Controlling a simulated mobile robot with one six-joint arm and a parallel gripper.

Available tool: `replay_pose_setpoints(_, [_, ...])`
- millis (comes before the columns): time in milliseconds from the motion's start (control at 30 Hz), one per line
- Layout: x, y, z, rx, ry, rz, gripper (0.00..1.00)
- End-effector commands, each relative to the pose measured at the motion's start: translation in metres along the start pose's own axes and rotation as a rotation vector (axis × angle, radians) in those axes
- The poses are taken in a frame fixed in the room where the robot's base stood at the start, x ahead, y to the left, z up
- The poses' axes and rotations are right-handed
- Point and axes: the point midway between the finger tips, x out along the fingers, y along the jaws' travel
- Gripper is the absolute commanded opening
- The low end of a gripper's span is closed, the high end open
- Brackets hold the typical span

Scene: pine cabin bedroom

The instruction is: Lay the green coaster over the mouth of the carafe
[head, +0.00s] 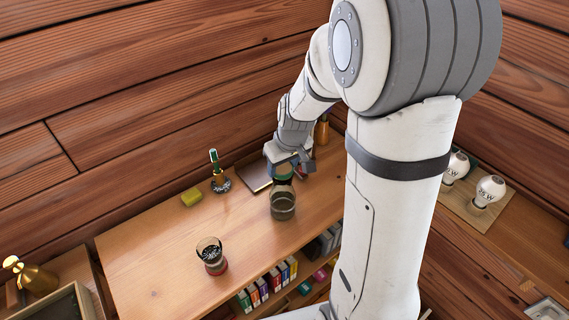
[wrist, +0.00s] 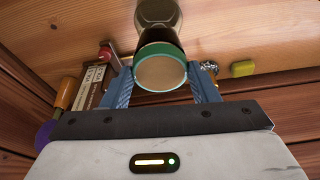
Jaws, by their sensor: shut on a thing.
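The green coaster (wrist: 160,72) shows in the wrist view as a disc with a green rim and a tan face. My gripper (wrist: 163,82) is shut on it, with a blue finger at each side. In the head view the coaster (head: 283,170) is a small green patch under my gripper (head: 284,162). The carafe (head: 283,207) is dark, see-through glass and stands upright on the wooden shelf top, just below the coaster. Its body (wrist: 158,12) shows behind the coaster in the wrist view. The coaster hides the mouth; I cannot tell whether they touch.
The wood between the glass and sponge is clear.

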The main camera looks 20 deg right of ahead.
Motion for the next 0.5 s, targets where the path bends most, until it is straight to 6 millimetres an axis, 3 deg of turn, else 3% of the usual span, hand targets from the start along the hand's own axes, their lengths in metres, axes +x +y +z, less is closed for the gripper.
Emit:
replay_pose_setpoints(133, [0.0039, 0.0003, 0.0011, 0.0, 0.0, 0.0, 0.32])
replay_pose_setpoints(167, [0.0036, 0.0003, 0.001, 0.0, 0.0, 0.0, 0.55])
replay_pose_setpoints(500, [0.0029, 0.0006, 0.001, 0.001, 0.0, 0.0, 0.79])
